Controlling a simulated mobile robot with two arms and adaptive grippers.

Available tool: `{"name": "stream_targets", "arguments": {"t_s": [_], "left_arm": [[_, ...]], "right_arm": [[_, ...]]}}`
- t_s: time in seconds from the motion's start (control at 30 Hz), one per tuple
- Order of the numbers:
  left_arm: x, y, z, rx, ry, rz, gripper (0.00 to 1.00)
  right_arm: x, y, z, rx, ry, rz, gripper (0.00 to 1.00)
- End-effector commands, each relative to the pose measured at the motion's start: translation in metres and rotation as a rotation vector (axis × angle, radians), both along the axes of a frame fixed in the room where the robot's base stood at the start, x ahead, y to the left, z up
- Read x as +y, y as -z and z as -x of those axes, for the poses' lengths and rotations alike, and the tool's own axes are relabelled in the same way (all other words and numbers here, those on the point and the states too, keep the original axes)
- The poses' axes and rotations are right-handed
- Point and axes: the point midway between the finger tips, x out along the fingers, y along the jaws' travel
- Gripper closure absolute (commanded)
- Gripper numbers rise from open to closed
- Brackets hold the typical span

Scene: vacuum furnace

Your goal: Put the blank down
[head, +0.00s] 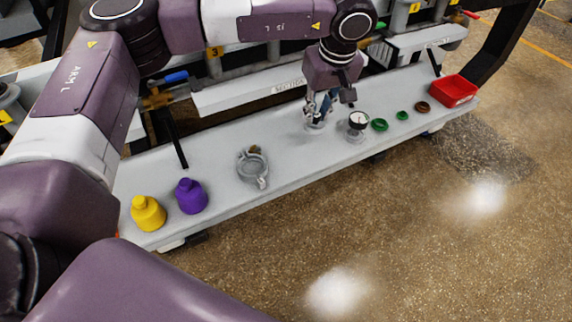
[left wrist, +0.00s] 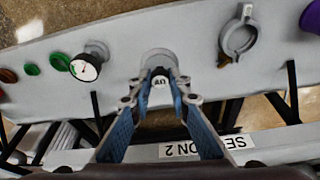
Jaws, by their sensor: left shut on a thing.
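The blank (head: 315,123) is a small grey metal piece at my left gripper's fingertips, over the pale bench (head: 218,177). My left gripper (head: 320,106) points down and is shut on it. In the left wrist view the pale round rim of the blank (left wrist: 158,55) shows just beyond the blue-padded fingers (left wrist: 160,90). The fingers hide part of it. I cannot tell whether its underside touches the bench. My right gripper is in neither view.
A dial gauge (head: 358,121) stands close right of the blank. Green rings (head: 380,125), a brown ring (head: 423,107) and a red bin (head: 454,91) lie farther right. A grey clamp (head: 253,168), purple bottle (head: 190,196) and yellow bottle (head: 148,213) stand left. Bench between clamp and blank is clear.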

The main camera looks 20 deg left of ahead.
Motion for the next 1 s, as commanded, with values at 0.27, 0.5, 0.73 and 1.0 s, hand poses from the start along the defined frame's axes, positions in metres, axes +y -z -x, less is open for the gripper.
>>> {"name": "stream_targets", "arguments": {"t_s": [0.27,0.5,0.73,1.0], "left_arm": [[0.001,0.027,0.001,0.002,0.06,-0.001,1.0],[0.001,0.056,0.0,0.001,0.056,-0.001,1.0],[0.001,0.092,0.0,0.002,0.055,0.0,1.0],[0.001,0.099,0.0,-0.001,0.053,0.001,1.0]], "right_arm": [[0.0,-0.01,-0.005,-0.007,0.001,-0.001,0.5],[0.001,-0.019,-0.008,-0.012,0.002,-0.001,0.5],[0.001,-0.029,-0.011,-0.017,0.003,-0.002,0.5],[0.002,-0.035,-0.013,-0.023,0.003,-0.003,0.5]]}}
